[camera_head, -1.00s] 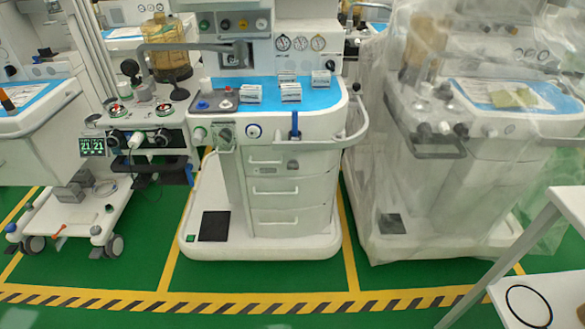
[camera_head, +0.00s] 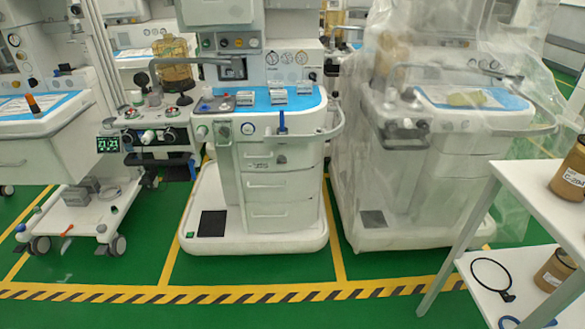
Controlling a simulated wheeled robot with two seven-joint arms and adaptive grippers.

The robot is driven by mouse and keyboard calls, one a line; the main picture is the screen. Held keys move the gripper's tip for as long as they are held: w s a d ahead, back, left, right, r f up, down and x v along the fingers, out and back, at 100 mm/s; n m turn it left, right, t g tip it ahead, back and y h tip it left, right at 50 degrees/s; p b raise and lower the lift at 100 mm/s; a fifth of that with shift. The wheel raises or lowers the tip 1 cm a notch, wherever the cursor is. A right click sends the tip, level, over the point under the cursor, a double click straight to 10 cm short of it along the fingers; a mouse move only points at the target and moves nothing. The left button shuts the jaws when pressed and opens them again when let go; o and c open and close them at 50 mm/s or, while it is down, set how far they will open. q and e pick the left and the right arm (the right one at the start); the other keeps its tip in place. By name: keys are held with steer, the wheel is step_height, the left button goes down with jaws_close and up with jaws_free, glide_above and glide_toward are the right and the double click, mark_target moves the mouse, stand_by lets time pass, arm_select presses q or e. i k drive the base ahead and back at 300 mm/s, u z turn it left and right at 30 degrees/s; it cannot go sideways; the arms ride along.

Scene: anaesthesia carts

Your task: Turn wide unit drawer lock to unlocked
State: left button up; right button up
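A white anaesthesia cart (camera_head: 254,237) stands in the middle with a column of drawers (camera_head: 284,190) facing me. A small dark round spot, which looks like the drawer lock (camera_head: 282,159), is on the front of the top drawer. It is too small to tell which way it is turned. The drawers look shut. A second cart (camera_head: 415,230) on the right is covered by clear plastic sheeting. I cannot tell from the picture which cart is the wide unit. Neither of my grippers is in view.
White shelves (camera_head: 530,215) at the right hold brown jars (camera_head: 570,172) and a black ring (camera_head: 491,277). Another cart (camera_head: 75,205) with wheels stands at the left. Green floor (camera_head: 250,315) with a yellow and black striped line (camera_head: 230,294) lies clear in front.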

mark_target(280, 159)
steer(key=z, duration=0.25)
steer(key=i, duration=1.25)
steer(key=u, duration=0.6)
